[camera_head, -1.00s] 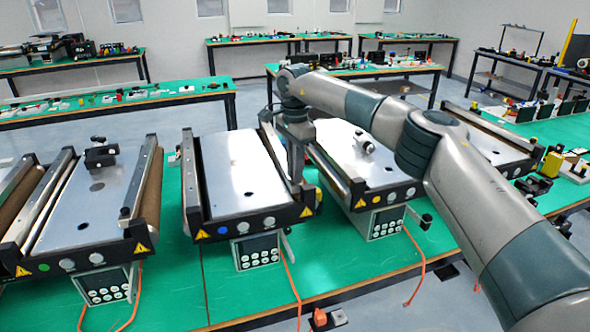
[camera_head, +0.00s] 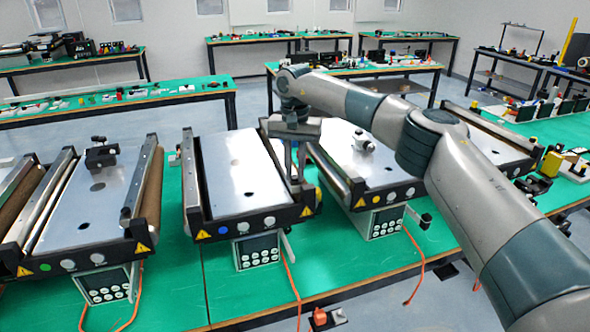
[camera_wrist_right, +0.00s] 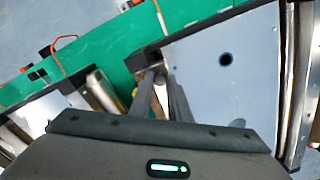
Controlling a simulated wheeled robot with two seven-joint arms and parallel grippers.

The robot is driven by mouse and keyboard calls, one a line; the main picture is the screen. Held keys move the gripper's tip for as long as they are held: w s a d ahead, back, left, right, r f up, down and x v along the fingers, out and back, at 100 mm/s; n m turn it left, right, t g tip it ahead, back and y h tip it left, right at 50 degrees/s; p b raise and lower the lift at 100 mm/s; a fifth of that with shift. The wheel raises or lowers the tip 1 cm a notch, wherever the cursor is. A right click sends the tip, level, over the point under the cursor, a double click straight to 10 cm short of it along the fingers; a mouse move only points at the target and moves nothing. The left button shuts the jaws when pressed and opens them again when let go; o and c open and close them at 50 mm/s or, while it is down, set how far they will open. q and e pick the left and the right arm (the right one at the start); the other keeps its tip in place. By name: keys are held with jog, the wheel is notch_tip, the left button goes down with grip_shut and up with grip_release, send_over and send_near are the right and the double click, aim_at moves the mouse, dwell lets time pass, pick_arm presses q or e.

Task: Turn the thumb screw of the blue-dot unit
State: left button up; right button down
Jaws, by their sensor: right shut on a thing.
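The blue-dot unit (camera_head: 235,172) is the middle mini conveyor, with a silver bed plate, a blue dot (camera_head: 222,230) on its front end and a keypad box below. My right gripper (camera_head: 297,183) points down at this unit's front right corner. Its fingers are shut on the thumb screw, which they hide. In the right wrist view the fingers (camera_wrist_right: 160,72) reach down beside the plate (camera_wrist_right: 235,90), and the screw cannot be made out there either. My left gripper is not in view.
A green-dot unit (camera_head: 90,195) stands on the left and a yellow-dot unit (camera_head: 365,165) close on the right, partly behind my right arm. Orange cables (camera_head: 290,275) hang over the front edge of the green table. Bare green tabletop lies between the left and middle units.

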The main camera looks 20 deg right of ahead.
jog(key=shift+r+n, duration=0.1)
jog(key=shift+n, duration=0.3)
jog(key=c, duration=1.7)
grip_release()
jog(key=shift+o, duration=0.2)
jog(key=shift+r+b, duration=0.3)
jog(key=shift+r, duration=0.2)
notch_tip(320, 180, up, 7)
jog(key=b, duration=0.2)
notch_tip(320, 180, up, 9)
send_over(295, 176)
jog(key=shift+s+a+r, duration=0.1)
jog(key=shift+r, duration=0.05)
